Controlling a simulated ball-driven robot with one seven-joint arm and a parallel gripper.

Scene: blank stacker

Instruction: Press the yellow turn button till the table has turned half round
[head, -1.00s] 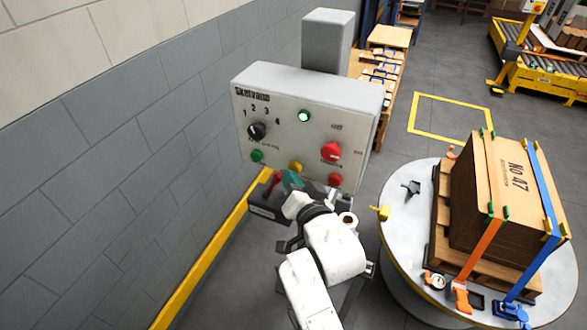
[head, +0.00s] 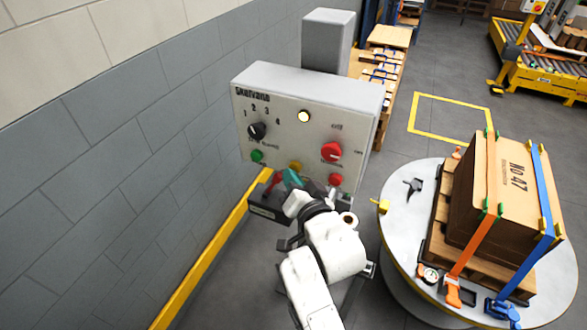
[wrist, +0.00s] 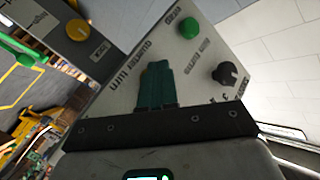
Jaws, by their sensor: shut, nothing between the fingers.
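The yellow turn button (head: 295,166) is on the lower middle of the grey control panel (head: 305,115) in the head view. My gripper (head: 291,177) is shut and empty, its teal fingertips at the button. Contact is hard to make out. In the wrist view the teal fingers (wrist: 156,84) point at the panel (wrist: 125,75) beside the "quarter turn" lettering and hide the button there. The lamp (head: 304,116) glows pale yellow. The round turntable (head: 398,235) at right carries a strapped carton stack (head: 490,190) on a wooden pallet.
A green button (head: 257,156), black knob (head: 256,131), red knob (head: 331,151) and red button (head: 335,180) share the panel. A dark box (head: 268,208) sits just below it. A block wall (head: 120,150) stands at left. Floor is open behind the turntable.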

